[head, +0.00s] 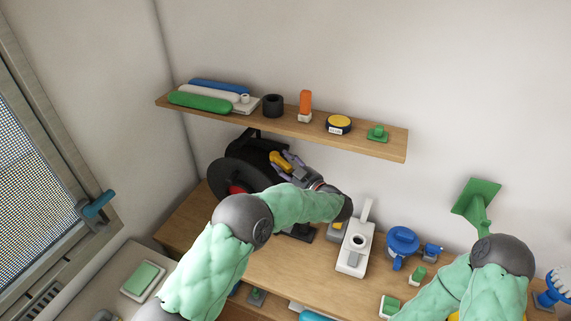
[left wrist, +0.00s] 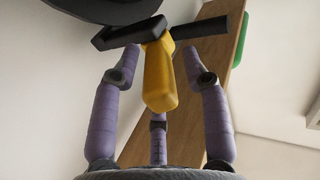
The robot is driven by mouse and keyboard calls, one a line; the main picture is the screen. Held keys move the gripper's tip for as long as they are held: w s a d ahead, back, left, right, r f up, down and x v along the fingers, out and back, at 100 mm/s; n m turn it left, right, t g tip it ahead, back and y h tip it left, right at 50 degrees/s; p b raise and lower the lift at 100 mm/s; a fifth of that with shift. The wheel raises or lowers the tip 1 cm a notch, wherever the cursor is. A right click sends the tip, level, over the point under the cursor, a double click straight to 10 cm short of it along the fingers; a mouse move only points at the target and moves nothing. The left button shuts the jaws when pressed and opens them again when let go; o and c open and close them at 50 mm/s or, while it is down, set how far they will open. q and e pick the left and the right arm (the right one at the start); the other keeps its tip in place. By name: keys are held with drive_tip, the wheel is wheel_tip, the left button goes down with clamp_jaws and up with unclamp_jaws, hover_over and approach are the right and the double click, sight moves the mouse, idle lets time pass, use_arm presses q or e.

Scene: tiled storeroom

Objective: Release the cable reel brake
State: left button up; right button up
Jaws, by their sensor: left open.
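The cable reel (head: 222,176) is black with a red centre and stands at the back left of the workbench, partly hidden by my left arm. Its yellow brake handle (head: 281,160) juts out below the shelf. My left gripper (head: 288,166) is at this handle, open. In the left wrist view the yellow handle (left wrist: 158,80) hangs from a black crossbar (left wrist: 200,27) and lies between the spread purple fingers of my left gripper (left wrist: 160,85). I cannot tell whether a finger touches it. My right gripper is out of view; only my right arm shows.
On the workbench (head: 262,262) stand a white device (head: 355,250) and a blue item (head: 402,242). A green paddle-shaped thing (head: 475,198) is near the wall.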

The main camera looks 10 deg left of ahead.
use_arm(q)
drive_tip(key=shift+d, duration=0.1)
drive_tip(key=v, duration=1.2)
drive_tip(key=shift+s, duration=0.1)
